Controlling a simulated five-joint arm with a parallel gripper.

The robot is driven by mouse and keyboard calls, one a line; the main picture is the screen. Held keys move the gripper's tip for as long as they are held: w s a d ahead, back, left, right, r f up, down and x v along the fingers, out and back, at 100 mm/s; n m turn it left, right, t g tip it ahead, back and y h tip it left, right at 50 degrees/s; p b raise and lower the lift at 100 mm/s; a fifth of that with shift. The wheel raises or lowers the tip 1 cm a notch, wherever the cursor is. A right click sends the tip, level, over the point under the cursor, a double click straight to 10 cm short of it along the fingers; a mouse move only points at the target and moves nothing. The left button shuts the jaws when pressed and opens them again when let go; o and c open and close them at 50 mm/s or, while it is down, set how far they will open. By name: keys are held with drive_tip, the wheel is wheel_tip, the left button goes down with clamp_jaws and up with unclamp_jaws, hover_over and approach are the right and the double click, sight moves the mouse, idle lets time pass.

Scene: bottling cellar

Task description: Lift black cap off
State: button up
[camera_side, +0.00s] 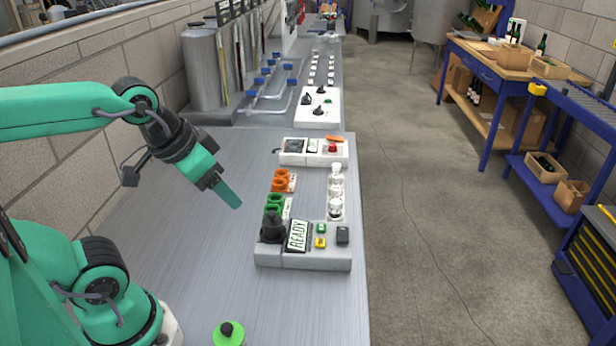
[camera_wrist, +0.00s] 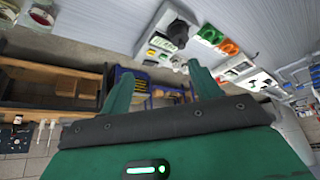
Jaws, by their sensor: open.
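A black cap-like piece (camera_side: 271,228) stands upright at the left end of a grey console (camera_side: 318,260), beside a READY display (camera_side: 297,236). In the wrist view a dark knobbed piece (camera_wrist: 178,32), which looks like the same one, sits on the console near the top. My gripper (camera_side: 231,198) is held above the bench, to the left of the console and up from the black piece, touching nothing. In the wrist view its two green fingers (camera_wrist: 160,84) stand apart with nothing between them. What lies under the black piece is hidden.
Green rings (camera_side: 274,203) and orange rings (camera_side: 281,180) stand just behind the black piece. Clear and white pieces (camera_side: 336,190) line the right side. A white box (camera_side: 314,152) stands further back. A green, black-topped item (camera_side: 228,334) is at the front. The bench's left is clear.

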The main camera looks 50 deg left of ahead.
drive_tip(key=g, duration=0.5)
hover_over(272, 213)
drive_tip(key=f, duration=0.9)
drive_tip(key=shift+s+d+f, duration=0.25)
drive_tip(key=shift+w+a+f+g, duration=0.1)
drive_tip(key=shift+w+f+g, duration=0.1)
drive_tip(key=shift+f+g, duration=0.15)
drive_tip(key=shift+f, duration=1.3)
drive_tip(key=shift+a+f, duration=0.15)
drive_tip(key=shift+f, duration=2.45)
